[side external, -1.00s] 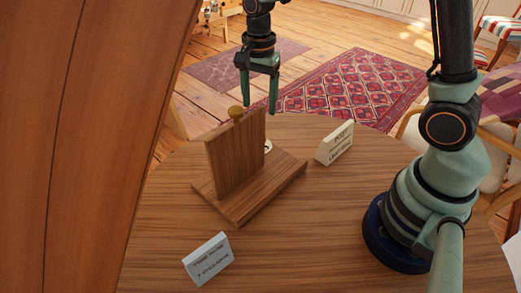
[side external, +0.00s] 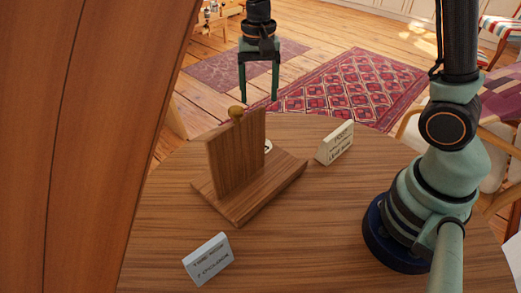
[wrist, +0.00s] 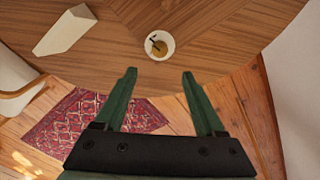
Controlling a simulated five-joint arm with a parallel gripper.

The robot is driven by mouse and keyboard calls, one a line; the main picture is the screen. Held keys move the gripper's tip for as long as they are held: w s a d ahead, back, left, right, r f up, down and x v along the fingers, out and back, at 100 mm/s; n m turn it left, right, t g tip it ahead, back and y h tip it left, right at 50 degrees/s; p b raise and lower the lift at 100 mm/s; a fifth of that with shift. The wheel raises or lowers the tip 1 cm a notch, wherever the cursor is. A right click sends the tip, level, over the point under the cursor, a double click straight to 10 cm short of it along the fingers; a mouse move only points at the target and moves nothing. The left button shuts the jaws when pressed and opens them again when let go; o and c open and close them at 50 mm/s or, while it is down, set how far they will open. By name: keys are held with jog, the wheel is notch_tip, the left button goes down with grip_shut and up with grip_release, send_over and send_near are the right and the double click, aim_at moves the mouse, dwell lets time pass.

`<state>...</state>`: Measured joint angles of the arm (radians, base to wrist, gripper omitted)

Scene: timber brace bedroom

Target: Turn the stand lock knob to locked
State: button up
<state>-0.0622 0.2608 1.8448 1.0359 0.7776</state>
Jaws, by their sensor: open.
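A wooden stand (side external: 238,165) with an upright board on a flat base stands on the round table. Part of a white disc (side external: 268,147) shows beside the board, which hides the rest. In the wrist view, a white dial (wrist: 153,53) with a brass piece (wrist: 159,46) on it lies just beyond my fingertips; its markings are too small to read. My gripper (side external: 261,101) is open and empty, behind and above the stand. Its two fingers point toward the dial in the wrist view (wrist: 159,74), apart from it.
A cream sign block (side external: 337,144) stands right of the stand; it also shows in the wrist view (wrist: 66,30). A white sign block (side external: 207,260) is at the front left. A large wooden panel (side external: 70,120) fills the left foreground.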

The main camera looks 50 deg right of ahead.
notch_tip(320, 180, down, 12)
jog(key=n, duration=0.3)
jog(key=shift+n, duration=0.3)
grip_shut()
dwell(0.3)
